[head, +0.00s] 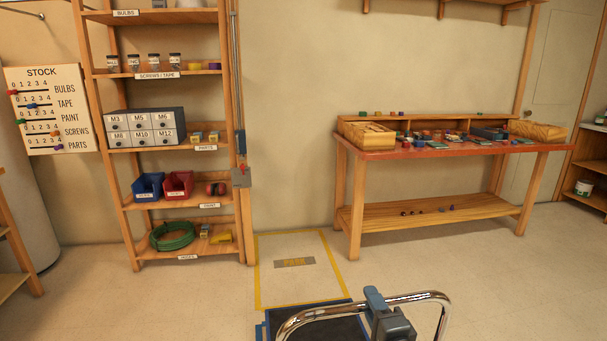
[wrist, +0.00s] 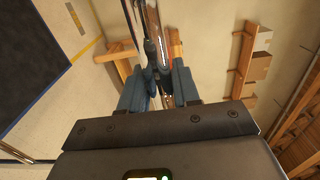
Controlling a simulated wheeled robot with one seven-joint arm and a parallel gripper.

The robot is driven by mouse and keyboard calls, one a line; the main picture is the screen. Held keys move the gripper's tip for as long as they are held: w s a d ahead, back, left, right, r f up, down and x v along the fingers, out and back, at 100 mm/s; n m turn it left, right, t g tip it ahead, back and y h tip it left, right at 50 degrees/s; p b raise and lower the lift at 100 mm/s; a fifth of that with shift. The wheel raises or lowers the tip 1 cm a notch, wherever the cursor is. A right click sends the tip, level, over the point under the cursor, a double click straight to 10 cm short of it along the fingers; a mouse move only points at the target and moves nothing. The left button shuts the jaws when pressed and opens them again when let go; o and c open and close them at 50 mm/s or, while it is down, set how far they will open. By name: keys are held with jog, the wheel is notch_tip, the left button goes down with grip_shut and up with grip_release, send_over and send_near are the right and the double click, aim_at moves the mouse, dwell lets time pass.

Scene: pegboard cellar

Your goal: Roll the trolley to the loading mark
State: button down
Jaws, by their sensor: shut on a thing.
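The trolley (head: 325,328) is at the bottom of the head view, with a dark deck, blue edges and a curved chrome handle. My gripper (head: 383,308) is shut on the handle bar (head: 318,312). In the wrist view my gripper's blue-grey fingers (wrist: 158,88) close around the bar, and part of the dark deck (wrist: 30,50) shows at left. The loading mark (head: 263,275) is a yellow-outlined rectangle on the floor with a grey plate inside. The deck's far edge appears at the mark's near line; any overlap is hard to tell. The trolley's wheels are hidden.
A wooden shelf unit (head: 180,206) with bins and drawers stands left of the mark. A red-topped workbench (head: 400,154) stands to its right. The wall (head: 285,120) is close behind the mark. The marked floor area looks clear.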

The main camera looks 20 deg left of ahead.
jog(key=shift+w+a+r, duration=0.25)
jog(key=shift+w+r, duration=0.2)
jog(key=shift+r, duration=0.25)
jog(key=shift+f+b, duration=1.15)
jog(key=shift+b, duration=0.15)
jog(key=c, duration=1.1)
grip_release()
jog(key=shift+s, duration=0.1)
jog(key=shift+o, duration=1.3)
jog(key=shift+f, duration=0.3)
jog(key=shift+s+d, duration=0.1)
jog(key=p+v, duration=0.2)
jog(key=v, duration=1)
jog(key=shift+f, duration=0.15)
